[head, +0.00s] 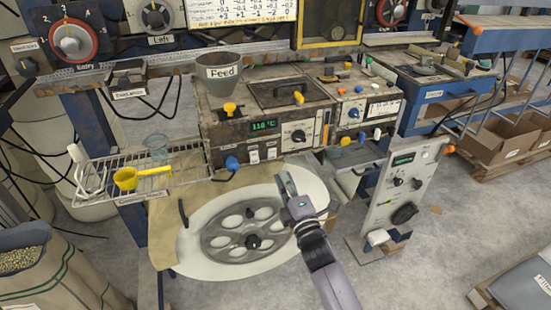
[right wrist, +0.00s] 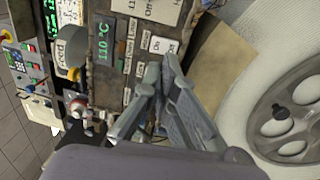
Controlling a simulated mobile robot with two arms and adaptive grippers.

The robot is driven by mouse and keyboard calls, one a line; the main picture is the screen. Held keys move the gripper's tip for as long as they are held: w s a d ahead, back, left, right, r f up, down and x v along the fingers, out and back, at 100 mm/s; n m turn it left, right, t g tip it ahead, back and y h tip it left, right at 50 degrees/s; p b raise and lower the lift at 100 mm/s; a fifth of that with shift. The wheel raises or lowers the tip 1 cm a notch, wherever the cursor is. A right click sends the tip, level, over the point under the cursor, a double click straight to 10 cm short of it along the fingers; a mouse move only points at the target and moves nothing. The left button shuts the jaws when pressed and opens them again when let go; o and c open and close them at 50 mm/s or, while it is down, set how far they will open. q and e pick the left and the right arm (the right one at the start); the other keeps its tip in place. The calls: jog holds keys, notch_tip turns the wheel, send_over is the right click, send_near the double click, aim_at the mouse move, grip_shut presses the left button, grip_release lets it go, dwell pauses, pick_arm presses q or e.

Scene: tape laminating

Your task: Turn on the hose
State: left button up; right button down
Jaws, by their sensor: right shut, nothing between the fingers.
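No hose labelled as such is clear to me. A blue knob (head: 232,163) with a short dark curved piece below it sits at the front left of the laminating machine (head: 265,110); I cannot tell if this is the hose valve. My right gripper (head: 283,176) is over the right part of the large wheel's pale disc, in front of the machine and apart from the blue knob. In the right wrist view its fingers (right wrist: 170,66) are together and empty, with the machine's labelled panel (right wrist: 120,45) behind them. My left gripper is not in view.
A grey spoked wheel (head: 245,229) lies in front of the machine. A wire rack (head: 100,175) with a yellow scoop (head: 128,179) is at left. A grey control panel (head: 405,185) stands at right. A Feed funnel (head: 222,77) rises behind the blue knob.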

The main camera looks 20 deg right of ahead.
aim_at(272, 153)
jog(key=w, duration=0.5)
jog(key=w+r, duration=0.1)
jog(key=w, duration=0.1)
jog(key=shift+w+a+p, duration=0.15)
jog(key=shift+p, duration=0.2)
